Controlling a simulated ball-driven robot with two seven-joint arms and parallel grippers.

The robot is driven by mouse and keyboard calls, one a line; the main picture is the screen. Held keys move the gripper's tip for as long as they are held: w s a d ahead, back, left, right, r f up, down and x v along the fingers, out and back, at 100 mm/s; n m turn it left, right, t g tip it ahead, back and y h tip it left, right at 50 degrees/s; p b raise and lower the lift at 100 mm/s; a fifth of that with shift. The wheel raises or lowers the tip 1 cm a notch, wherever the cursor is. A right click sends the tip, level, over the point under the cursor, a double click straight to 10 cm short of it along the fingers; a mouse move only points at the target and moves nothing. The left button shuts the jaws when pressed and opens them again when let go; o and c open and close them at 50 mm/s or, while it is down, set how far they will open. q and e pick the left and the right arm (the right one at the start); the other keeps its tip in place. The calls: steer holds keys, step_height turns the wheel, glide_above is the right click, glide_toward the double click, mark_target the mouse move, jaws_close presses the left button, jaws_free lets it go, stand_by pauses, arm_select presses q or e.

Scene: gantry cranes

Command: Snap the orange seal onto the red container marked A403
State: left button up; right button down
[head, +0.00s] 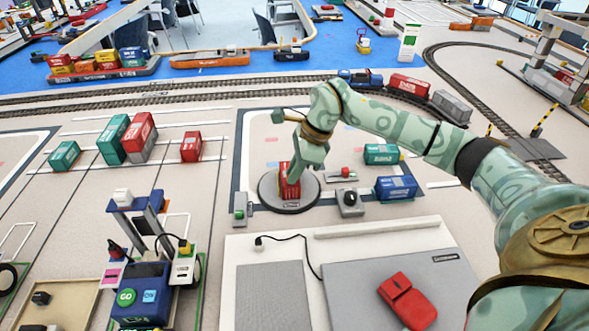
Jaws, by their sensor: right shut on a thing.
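A red container (288,188) stands on a round grey turntable (309,205) in the middle of the head view. Its marking is too small to read. My right gripper (311,162) comes down from above and sits right at the container's far right side, pointing downward. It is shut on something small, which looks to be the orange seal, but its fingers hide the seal. I cannot tell whether the seal touches the container. My left gripper is not in view.
Green and red containers (140,132) stand in lanes at the left. A green container (381,154) and a blue container (396,187) stand right of the turntable. A red object (407,300) lies on a grey mat (345,290).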

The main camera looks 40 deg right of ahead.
steer(key=shift+f, duration=0.25)
stand_by(0.7)
steer(key=c, duration=0.9)
jaws_free()
arm_select(q)
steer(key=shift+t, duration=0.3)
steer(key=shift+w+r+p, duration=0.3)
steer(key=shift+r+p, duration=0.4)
steer(key=shift+p, duration=0.1)
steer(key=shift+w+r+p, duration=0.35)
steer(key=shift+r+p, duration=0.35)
steer(key=shift+p, duration=0.05)
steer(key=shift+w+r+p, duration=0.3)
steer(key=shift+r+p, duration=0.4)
steer(key=shift+p, duration=0.1)
arm_select(e)
steer(key=shift+r, duration=3.55)
